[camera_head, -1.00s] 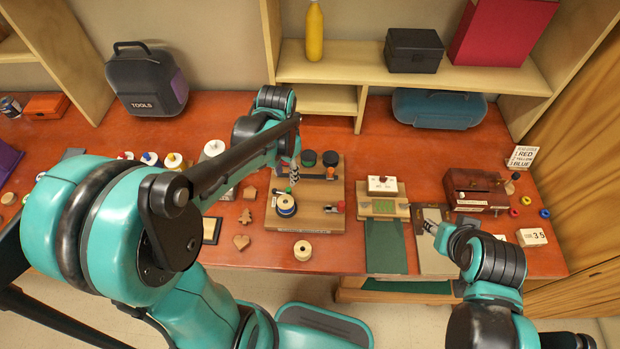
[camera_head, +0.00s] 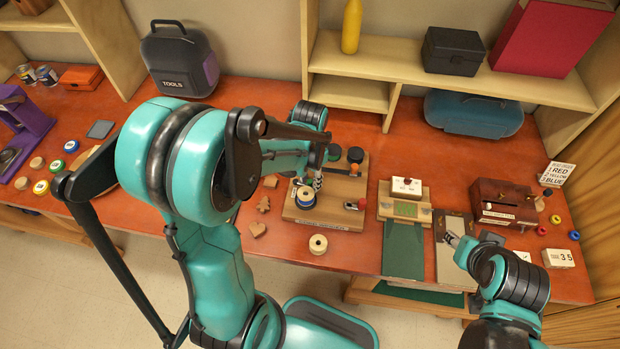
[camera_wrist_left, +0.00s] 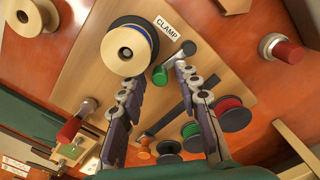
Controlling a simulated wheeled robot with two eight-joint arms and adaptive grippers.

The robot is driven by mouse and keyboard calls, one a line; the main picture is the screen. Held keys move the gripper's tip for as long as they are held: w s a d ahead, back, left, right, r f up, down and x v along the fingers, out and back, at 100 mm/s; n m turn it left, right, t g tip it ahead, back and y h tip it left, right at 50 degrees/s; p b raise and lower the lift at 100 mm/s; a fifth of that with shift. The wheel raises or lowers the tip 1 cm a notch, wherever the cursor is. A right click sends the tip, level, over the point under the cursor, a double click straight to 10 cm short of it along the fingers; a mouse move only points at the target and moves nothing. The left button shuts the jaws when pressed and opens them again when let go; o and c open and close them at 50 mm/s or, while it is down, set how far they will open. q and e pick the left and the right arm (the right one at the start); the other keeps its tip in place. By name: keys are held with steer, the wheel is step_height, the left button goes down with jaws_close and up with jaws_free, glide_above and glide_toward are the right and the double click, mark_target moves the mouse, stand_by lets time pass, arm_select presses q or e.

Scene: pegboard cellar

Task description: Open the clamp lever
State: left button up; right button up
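My left gripper (camera_head: 317,180) is over the board close to the spool. In the left wrist view its fingers (camera_wrist_left: 160,80) are apart and empty, with the green end between their tips. My right gripper (camera_head: 453,239) is small at the right; its opening is unclear.
A loose spool (camera_head: 318,244) stands at the table's front. A green-topped block (camera_head: 405,209), a wooden box (camera_head: 505,197) and a 35 card (camera_head: 558,258) are to the right.

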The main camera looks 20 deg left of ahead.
arm_select(q)
jaws_close()
steer(key=shift+w+n, duration=0.1)
steer(key=shift+n, duration=0.2)
steer(key=n, duration=0.1)
steer(key=w+n+b, duration=0.1)
steer(key=n, duration=0.1)
steer(key=shift+a, duration=0.15)
steer(key=shift+w+a+n, duration=0.2)
steer(key=shift+w+n, duration=0.1)
steer(key=shift+n, duration=0.55)
steer(key=shift+w+a+n, duration=0.15)
steer(key=shift+w+n, duration=0.15)
steer(key=shift+n, duration=0.55)
steer(key=shift+o, duration=1.5)
jaws_free()
